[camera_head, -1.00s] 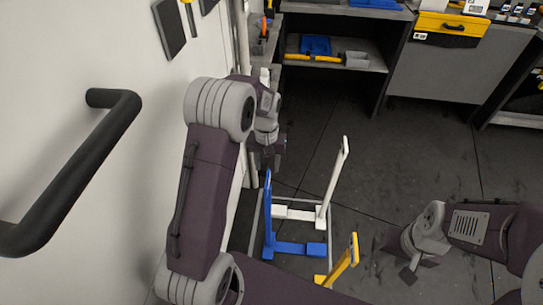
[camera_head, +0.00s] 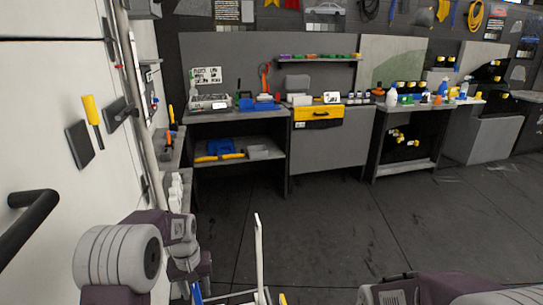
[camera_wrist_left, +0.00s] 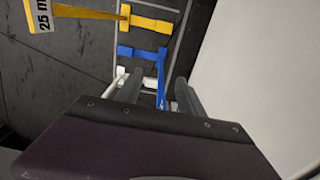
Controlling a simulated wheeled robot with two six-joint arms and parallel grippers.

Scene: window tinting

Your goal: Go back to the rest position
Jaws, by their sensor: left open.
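My left arm comes in at the bottom left of the head view, beside the white wall. My left gripper (camera_head: 190,280) hangs low there, near the bottom edge. In the left wrist view its two dark fingers (camera_wrist_left: 158,90) stand apart. A blue bracket (camera_wrist_left: 140,53) and a white part show near and between the fingers; I cannot tell if anything touches. My right arm shows at the bottom right of the head view, with its gripper out of the picture.
A white upright post (camera_head: 259,250) stands on the floor between my arms. A yellow bracket (camera_wrist_left: 150,22) lies beyond the blue one. A black wall handle (camera_head: 30,215) juts out at the left.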

